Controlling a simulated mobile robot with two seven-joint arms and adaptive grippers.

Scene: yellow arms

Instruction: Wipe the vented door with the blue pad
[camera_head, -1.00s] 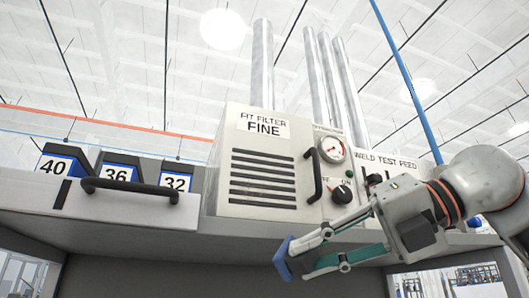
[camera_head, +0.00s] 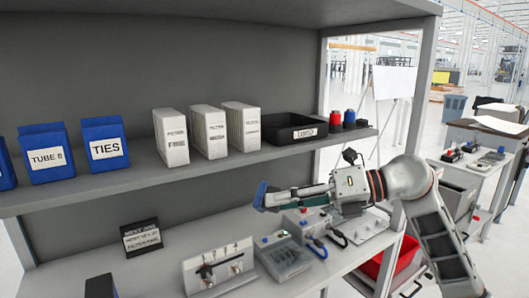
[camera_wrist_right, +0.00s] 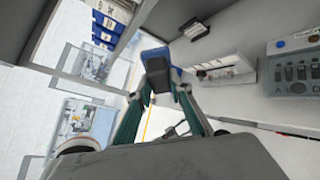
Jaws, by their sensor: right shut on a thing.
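My right gripper (camera_head: 276,198) reaches in from the right in the head view, its fingers pointing left, between the upper shelf and the lower worktop. It is shut on the blue pad (camera_head: 261,194), which sits at the fingertips. In the right wrist view, the blue pad (camera_wrist_right: 156,62) is clamped between the green-sided fingertips of the right gripper (camera_wrist_right: 160,86) and faces away from the wrist. The vented door is in neither current view. My left gripper is not in view.
The upper shelf (camera_head: 60,193) carries blue boxes (camera_head: 106,142), white boxes (camera_head: 208,131) and a black tray (camera_head: 292,131). A red bin (camera_head: 389,262) is at lower right.

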